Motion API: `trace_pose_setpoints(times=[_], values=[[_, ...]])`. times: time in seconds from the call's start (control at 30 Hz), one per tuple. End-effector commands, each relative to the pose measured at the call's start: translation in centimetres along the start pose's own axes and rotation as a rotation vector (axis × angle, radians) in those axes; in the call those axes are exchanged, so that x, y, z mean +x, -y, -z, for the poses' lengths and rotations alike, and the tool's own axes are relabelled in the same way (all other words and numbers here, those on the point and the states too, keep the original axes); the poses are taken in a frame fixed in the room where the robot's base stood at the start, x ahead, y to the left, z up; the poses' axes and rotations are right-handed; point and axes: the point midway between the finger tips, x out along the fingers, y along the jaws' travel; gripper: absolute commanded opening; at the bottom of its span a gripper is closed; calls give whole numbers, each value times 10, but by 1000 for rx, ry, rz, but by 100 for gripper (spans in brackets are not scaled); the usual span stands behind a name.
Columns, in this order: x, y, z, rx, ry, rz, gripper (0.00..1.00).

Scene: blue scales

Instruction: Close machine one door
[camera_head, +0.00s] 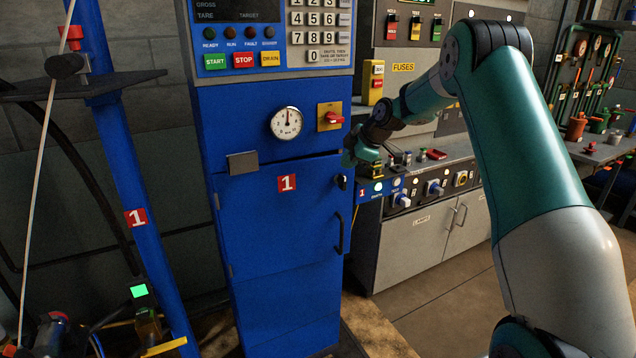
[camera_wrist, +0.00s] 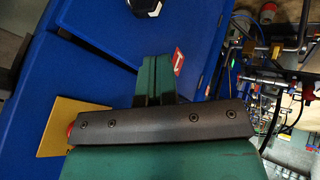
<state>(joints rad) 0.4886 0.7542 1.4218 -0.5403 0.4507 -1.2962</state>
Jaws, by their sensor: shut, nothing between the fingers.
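Machine one is a tall blue cabinet (camera_head: 262,110) in the head view. Its blue door (camera_head: 275,245) has a red "1" label (camera_head: 287,183), which also shows in the wrist view (camera_wrist: 178,62). A black handle (camera_head: 339,232) and a dark latch knob (camera_head: 341,182) are along the door's right side. My gripper (camera_head: 350,158) is shut and empty by the door's upper right corner. In the wrist view its green fingers (camera_wrist: 155,72) are together over the blue front; contact is unclear.
A red switch on a yellow plate (camera_head: 330,117) and a round gauge (camera_head: 286,123) sit above the door. A grey bench cabinet (camera_head: 425,240) with control knobs stands to the right. A blue post (camera_head: 140,200) is at the left. Some floor (camera_head: 420,300) is clear at front right.

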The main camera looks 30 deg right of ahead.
Motion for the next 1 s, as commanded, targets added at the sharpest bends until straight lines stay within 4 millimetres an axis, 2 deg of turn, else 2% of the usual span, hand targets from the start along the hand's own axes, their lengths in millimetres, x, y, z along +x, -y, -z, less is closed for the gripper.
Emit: trace_pose_setpoints(times=[0.1,0.3,0.4,0.47,0.57,0.7,0.8,0.87,1.0], values=[[-25,0,3,-5,-3,2,0],[-58,-2,4,-8,-5,6,0],[-66,-2,4,-8,-7,7,0],[-61,2,2,-5,-20,4,0],[-31,19,-6,6,-92,-22,0],[39,63,-18,85,-309,-135,0],[79,93,-28,218,-484,-267,0],[96,108,-39,326,-567,-358,0],[118,134,-78,606,-677,-573,0]])
